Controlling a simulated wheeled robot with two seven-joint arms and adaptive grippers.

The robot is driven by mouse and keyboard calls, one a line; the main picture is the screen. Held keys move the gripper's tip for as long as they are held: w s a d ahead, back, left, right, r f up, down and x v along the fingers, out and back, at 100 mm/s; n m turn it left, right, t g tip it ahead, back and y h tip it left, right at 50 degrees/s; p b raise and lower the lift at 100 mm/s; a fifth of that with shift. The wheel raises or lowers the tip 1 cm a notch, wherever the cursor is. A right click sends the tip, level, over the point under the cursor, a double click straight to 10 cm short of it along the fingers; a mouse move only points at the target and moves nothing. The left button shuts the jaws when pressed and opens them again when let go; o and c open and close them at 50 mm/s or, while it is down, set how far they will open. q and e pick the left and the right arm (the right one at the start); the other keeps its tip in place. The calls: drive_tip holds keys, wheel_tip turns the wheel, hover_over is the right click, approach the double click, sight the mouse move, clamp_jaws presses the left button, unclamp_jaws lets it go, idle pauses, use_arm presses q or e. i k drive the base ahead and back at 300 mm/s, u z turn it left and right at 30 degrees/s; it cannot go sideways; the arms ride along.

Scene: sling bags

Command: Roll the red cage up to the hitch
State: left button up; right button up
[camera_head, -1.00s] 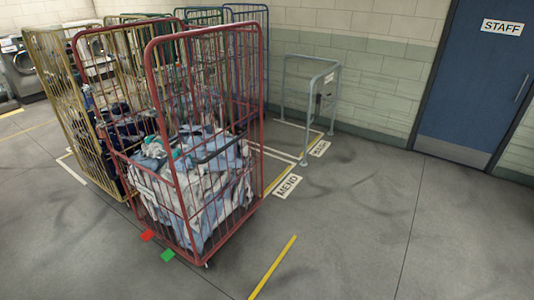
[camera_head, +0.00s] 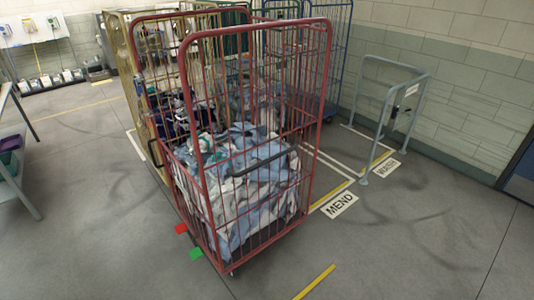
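The red cage (camera_head: 317,130) stands upright on the grey floor in the middle of the head view. It is a tall wire roll cage on castors, filled in its lower half with white and light blue laundry (camera_head: 245,185). A dark bar handle (camera_head: 265,162) crosses its near side, and another dark handle shows at its left edge. I cannot make out a hitch in this view. Neither of my grippers is in view.
A yellow cage (camera_head: 128,75) stands close behind on the left; green and blue cages stand farther back. A grey rail frame (camera_head: 424,85) stands by the wall at right, near a MEND floor sign (camera_head: 340,204). A table (camera_head: 12,165) is at far left. Floor right front is clear.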

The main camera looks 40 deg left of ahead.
sight(233, 219)
drive_tip(key=u, duration=0.45)
drive_tip(key=i, duration=0.8)
drive_tip(key=u, duration=0.7)
